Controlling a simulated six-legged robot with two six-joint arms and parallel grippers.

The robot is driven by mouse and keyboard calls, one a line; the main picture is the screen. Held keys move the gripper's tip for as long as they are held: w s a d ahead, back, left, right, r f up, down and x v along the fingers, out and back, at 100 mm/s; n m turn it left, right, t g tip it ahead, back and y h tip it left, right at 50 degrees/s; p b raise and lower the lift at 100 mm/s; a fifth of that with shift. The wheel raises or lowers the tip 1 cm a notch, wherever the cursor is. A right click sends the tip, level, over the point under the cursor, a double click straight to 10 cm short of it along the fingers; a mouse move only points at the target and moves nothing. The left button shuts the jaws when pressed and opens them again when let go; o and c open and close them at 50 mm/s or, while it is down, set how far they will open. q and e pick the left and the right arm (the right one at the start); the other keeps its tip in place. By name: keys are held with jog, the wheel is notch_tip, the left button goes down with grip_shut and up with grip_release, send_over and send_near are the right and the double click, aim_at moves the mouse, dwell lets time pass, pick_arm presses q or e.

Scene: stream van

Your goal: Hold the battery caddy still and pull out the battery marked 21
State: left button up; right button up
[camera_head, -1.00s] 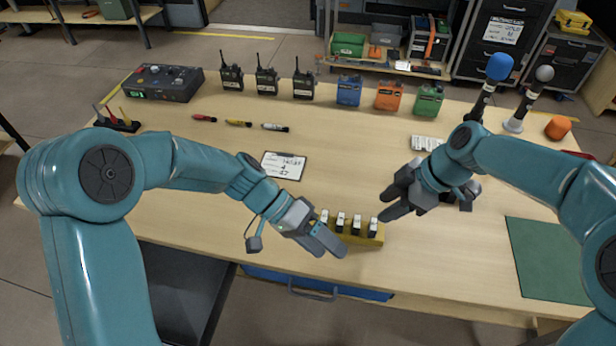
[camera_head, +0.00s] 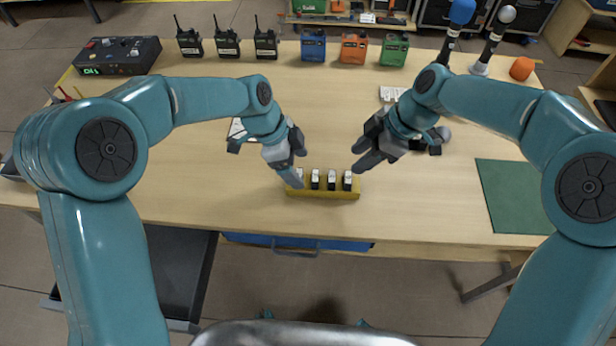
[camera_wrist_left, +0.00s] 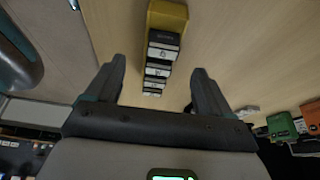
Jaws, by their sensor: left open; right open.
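The yellow battery caddy (camera_head: 322,193) sits near the front edge of the table, with several black batteries with white labels (camera_head: 331,180) in a row in it. Its yellow end (camera_wrist_left: 168,14) shows at the top of the left wrist view, with the battery row (camera_wrist_left: 160,60) below. The labels are too small to read, so I cannot tell which is 21. My left gripper (camera_head: 292,178) is open at the left end of the caddy, partly hiding it; contact cannot be told. Its spread fingers (camera_wrist_left: 157,85) frame the row. My right gripper (camera_head: 362,158) is open and empty, just beyond the caddy's right end.
Radios (camera_head: 227,43) and coloured packs (camera_head: 353,48) stand along the back. A green mat (camera_head: 512,195) lies at the right. The table between caddy and mat is clear.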

aim_at(310, 182)
pick_arm(q)
jog(key=x, duration=0.7)
jog(key=shift+d+f, duration=0.15)
jog(key=shift+f, duration=0.15)
jog(key=c, duration=1.1)
jog(key=shift+o, duration=0.2)
pick_arm(e)
jog(key=o, duration=0.4)
jog(key=shift+r, duration=0.2)
jog(key=shift+o, duration=0.6)
jog(key=r, duration=0.1)
jog(key=r+h, duration=0.1)
jog(key=shift+w+a+r, duration=0.1)
jog(key=shift+a+r, duration=0.2)
jog(key=shift+r, duration=0.1)
jog(key=x, duration=1.2)
jog(key=shift+d, duration=0.2)
jog(key=c, duration=1.3)
